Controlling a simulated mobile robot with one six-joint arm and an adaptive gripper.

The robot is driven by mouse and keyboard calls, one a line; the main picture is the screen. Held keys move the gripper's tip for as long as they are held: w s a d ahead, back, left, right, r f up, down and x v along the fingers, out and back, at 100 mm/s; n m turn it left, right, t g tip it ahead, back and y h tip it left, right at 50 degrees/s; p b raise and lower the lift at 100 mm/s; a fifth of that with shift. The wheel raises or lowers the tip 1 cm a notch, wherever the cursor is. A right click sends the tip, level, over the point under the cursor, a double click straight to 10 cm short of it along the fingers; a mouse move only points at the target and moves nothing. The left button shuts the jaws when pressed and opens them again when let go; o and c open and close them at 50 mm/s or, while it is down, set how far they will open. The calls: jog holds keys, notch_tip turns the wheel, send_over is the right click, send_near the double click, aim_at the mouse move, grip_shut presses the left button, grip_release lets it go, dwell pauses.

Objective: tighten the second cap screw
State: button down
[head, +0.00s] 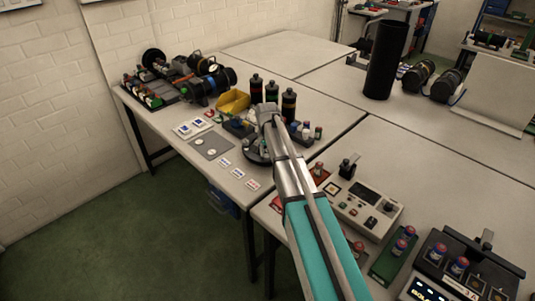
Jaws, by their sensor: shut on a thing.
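My arm reaches from the bottom over the nearer left table (330,125). My gripper (267,118), at its far end, is small and mostly covered by my own wrist. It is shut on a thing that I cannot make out. Below and beside it is a dark round fixture (252,154) on the table, partly hidden by my arm. The cylinder and its cap screws cannot be told apart here. I cannot tell whether the gripper touches the fixture.
Several dark bottles (256,89) stand behind my gripper, beside a yellow bin (233,102). A grey mat (210,146) and white labels lie left. A control box (362,207) stands right of my arm. A tall black tube (386,60) stands at the back.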

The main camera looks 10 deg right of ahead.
jog(key=m, duration=0.5)
jog(key=shift+w+m, duration=0.15)
jog(key=shift+m, duration=0.15)
jog(key=m, duration=0.4)
jog(key=shift+a+m, duration=0.1)
jog(key=shift+m, duration=0.3)
jog(key=shift+c, duration=1.9)
grip_release()
jog(key=shift+r, duration=0.1)
